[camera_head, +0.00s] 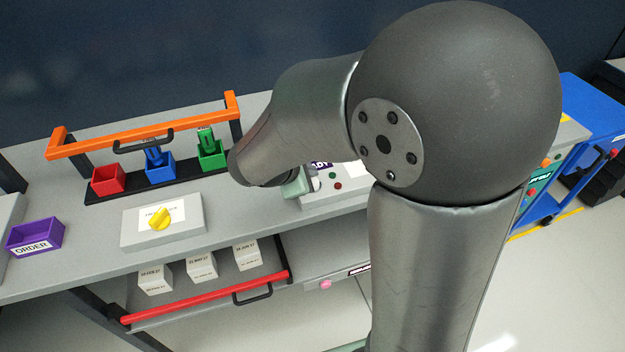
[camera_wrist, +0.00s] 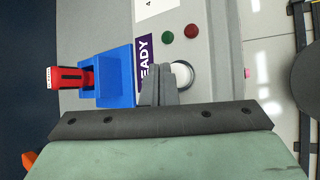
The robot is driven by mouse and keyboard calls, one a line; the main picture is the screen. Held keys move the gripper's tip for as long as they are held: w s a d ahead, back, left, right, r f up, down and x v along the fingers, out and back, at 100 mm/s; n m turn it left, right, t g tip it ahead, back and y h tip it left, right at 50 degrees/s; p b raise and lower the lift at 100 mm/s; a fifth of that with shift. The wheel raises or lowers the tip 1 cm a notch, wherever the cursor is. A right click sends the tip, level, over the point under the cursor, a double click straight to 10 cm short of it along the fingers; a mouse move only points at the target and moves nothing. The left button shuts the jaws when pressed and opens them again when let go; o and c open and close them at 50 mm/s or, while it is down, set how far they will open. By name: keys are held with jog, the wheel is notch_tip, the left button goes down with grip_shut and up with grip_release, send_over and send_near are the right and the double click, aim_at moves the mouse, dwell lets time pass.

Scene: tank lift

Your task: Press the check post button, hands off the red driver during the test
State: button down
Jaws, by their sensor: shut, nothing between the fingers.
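The check post is a grey box (camera_head: 345,199) on the bench, partly behind my arm. In the wrist view its panel (camera_wrist: 215,62) has a purple READY label (camera_wrist: 147,62), a dark green lamp (camera_wrist: 167,36), a dark red lamp (camera_wrist: 190,31) and a round white button (camera_wrist: 182,75). My gripper (camera_wrist: 160,70) is shut and empty, its fingertips at the button's edge and overlapping it in view. I cannot tell whether they touch it. The red driver (camera_wrist: 68,77) stands in a blue holder (camera_wrist: 119,75) left of the fingers, apart from them. My arm hides it in the head view.
A rack at left has an empty red bin (camera_head: 108,180), a blue bin (camera_head: 160,170) and a green bin (camera_head: 211,156) with tools, under an orange bar (camera_head: 150,126). A yellow knob (camera_head: 159,219) and purple ORDER tray (camera_head: 36,235) are nearer. Boxes sit on a lower shelf.

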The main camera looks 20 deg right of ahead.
jog(key=shift+f, duration=0.1)
dwell(0.4)
jog(key=shift+f+b, duration=0.35)
jog(key=shift+b, duration=0.25)
jog(key=shift+f+b, duration=0.5)
jog(key=shift+f, duration=0.05)
dwell(0.4)
jog(key=shift+r, duration=0.1)
jog(key=shift+r+p, duration=0.7)
jog(key=shift+r, duration=0.2)
jog(key=shift+r, duration=0.1)
notch_tip(320, 180, up, 5)
jog(key=p, duration=0.4)
dwell(0.7)
